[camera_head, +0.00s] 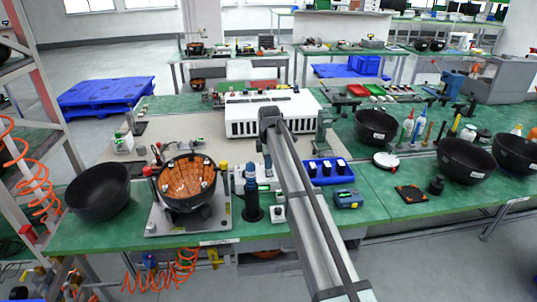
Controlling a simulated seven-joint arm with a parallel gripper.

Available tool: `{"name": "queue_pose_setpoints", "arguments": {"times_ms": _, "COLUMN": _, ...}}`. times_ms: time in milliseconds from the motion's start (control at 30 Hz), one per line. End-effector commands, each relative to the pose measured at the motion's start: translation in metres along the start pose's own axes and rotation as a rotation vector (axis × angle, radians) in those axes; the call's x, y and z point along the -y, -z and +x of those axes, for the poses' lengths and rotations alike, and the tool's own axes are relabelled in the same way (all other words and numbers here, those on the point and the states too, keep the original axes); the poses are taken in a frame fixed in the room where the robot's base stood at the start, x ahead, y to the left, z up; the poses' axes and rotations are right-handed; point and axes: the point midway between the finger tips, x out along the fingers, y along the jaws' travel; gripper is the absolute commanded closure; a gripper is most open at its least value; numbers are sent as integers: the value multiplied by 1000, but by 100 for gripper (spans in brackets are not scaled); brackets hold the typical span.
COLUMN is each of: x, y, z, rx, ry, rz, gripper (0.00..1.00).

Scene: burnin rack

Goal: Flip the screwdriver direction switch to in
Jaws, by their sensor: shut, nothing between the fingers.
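The screwdriver (251,185) looks like the upright blue and black tool near the front edge of the green bench, just left of my arm. Its lower end stands in a dark round holder. Its direction switch is too small to make out, so its setting cannot be told. My arm reaches in from the lower right, over the bench. My gripper (266,166) is small and dark, partly hidden by my arm, close to the screwdriver's upper end on its right. It is shut and holds nothing. Whether it touches the screwdriver cannot be told.
An orange-lined bowl fixture (187,180) and a black bowl (97,192) stand left of the screwdriver. A small white device (279,214) stands close on its right. Blue bins (328,178) and a blue-grey device (348,199) lie right of my arm. A white box (245,120) stands behind.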

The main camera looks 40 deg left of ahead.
Motion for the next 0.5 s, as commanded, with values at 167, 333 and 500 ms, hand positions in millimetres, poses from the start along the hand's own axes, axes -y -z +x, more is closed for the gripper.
{"name": "queue_pose_setpoints", "arguments": {"times_ms": 167, "x": 0, "y": 0, "z": 11, "rx": 0, "ry": 0, "rz": 0, "gripper": 100}}
{"name": "queue_pose_setpoints", "arguments": {"times_ms": 333, "x": 0, "y": 0, "z": 13, "rx": 0, "ry": 0, "rz": 0, "gripper": 100}}
{"name": "queue_pose_setpoints", "arguments": {"times_ms": 500, "x": 0, "y": 0, "z": 13, "rx": 0, "ry": 0, "rz": 0, "gripper": 100}}
